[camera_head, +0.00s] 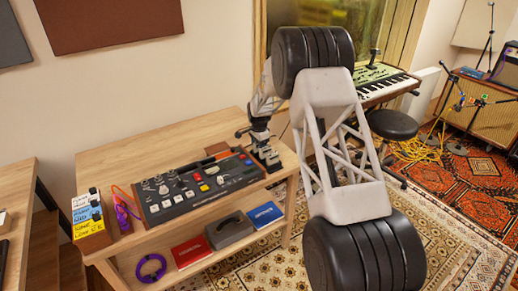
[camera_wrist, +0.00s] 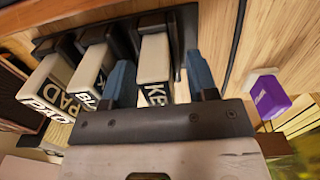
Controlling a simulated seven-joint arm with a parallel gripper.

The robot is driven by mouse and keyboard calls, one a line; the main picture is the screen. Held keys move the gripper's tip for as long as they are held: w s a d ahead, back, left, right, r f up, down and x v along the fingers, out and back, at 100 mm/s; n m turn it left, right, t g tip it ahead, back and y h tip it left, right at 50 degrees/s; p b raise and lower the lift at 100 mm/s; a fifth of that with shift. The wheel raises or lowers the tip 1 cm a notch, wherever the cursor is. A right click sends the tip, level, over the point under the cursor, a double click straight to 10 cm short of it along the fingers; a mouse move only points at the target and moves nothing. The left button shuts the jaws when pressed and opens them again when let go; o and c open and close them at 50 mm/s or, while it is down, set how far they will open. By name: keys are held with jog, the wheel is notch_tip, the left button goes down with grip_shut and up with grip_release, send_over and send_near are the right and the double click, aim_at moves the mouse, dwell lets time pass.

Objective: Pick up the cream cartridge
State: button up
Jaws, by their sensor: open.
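Several cream cartridges stand side by side in a dark rack in the wrist view. The cream cartridge (camera_wrist: 154,58) with a dark label starting "KE" lies between the two blue fingers of my gripper (camera_wrist: 158,72), which is open. I cannot tell whether the fingers touch it. Two more cream cartridges, one marked "BA" (camera_wrist: 93,62) and one marked "PAD" (camera_wrist: 55,80), sit to its left. In the head view my gripper (camera_head: 263,146) is at the right end of the wooden table, over the small rack there; the cartridges are too small to tell apart.
A purple piece (camera_wrist: 270,97) with a pale end is right of the fingers. A dark control box (camera_head: 195,188) with knobs lies left of the rack on the table (camera_head: 150,150). Yellow and blue boxes (camera_head: 90,220) stand at the left end. A red box (camera_head: 190,250) is on the lower shelf.

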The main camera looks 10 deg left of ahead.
jog(key=shift+c, duration=0.3)
grip_shut()
jog(key=shift+r, duration=0.15)
jog(key=shift+r, duration=4.9)
jog(key=s+a, duration=1.5)
jog(key=a, duration=0.4)
jog(key=shift+s+r, duration=0.15)
jog(key=shift+s, duration=0.25)
